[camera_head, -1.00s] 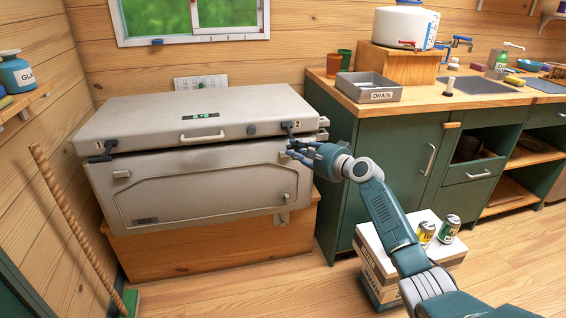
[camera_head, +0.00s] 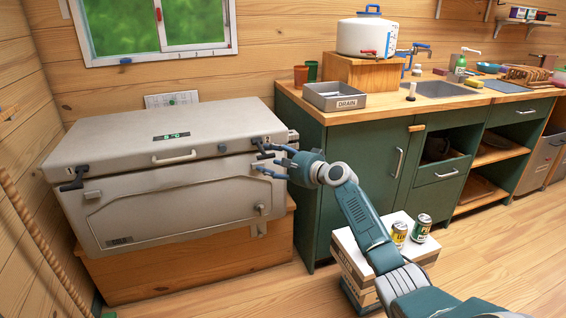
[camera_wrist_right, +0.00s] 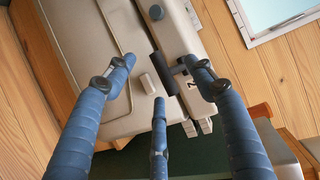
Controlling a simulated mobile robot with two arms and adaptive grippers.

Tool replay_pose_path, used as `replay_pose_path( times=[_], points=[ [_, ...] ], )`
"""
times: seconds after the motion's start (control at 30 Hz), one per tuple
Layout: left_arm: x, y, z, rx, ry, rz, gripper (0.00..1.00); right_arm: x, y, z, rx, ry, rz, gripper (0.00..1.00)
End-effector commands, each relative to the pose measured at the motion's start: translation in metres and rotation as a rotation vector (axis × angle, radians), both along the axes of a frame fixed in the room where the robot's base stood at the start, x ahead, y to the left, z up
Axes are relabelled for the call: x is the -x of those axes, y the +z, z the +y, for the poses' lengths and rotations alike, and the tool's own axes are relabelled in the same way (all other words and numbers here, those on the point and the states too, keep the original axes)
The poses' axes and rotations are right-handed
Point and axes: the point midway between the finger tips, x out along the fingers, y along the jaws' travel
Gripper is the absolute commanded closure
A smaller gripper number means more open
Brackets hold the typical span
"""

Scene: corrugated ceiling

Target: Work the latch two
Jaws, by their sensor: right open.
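The grey chest (camera_head: 150,205) stands at the left with its lid (camera_head: 165,125) down. Latch two (camera_head: 263,146) is a dark lever at the lid's right front. It also shows in the right wrist view as a dark bar (camera_wrist_right: 164,76). My right gripper (camera_head: 264,160) is open at this latch; in the wrist view its blue fingers (camera_wrist_right: 161,72) spread on both sides of the bar. Contact with it is unclear. The other latch (camera_head: 73,179) is at the front left corner. My left gripper is not in view.
The chest rests on a wooden base (camera_head: 190,265). A green cabinet (camera_head: 350,160) stands close on the right, with a drain tray (camera_head: 335,101) on its counter. A white box (camera_head: 345,262) with two cans stands below my right arm. A wooden pole (camera_head: 40,240) leans at the left.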

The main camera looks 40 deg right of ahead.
Motion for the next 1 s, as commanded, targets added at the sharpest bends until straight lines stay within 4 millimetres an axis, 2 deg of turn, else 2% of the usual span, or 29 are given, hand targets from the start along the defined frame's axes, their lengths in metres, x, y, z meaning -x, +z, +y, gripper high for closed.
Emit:
replay_pose_path(
  times=[0.17, 0.4, 0.53, 0.7, 1.0],
  points=[
    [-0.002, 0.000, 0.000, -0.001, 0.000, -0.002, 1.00, 0.028, 0.002, -0.007, 0.006, -0.001, 0.003, 0.45],
    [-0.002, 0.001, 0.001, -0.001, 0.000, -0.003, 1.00, 0.079, 0.011, -0.017, 0.003, -0.003, 0.005, 0.45],
    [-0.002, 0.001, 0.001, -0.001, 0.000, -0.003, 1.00, 0.099, 0.015, -0.021, 0.002, -0.002, 0.004, 0.45],
    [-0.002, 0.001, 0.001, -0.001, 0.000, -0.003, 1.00, 0.112, 0.018, -0.025, 0.001, -0.003, 0.003, 0.45],
    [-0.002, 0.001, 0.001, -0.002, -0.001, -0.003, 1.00, 0.114, 0.019, -0.025, 0.000, -0.003, 0.002, 0.45]
  ],
)
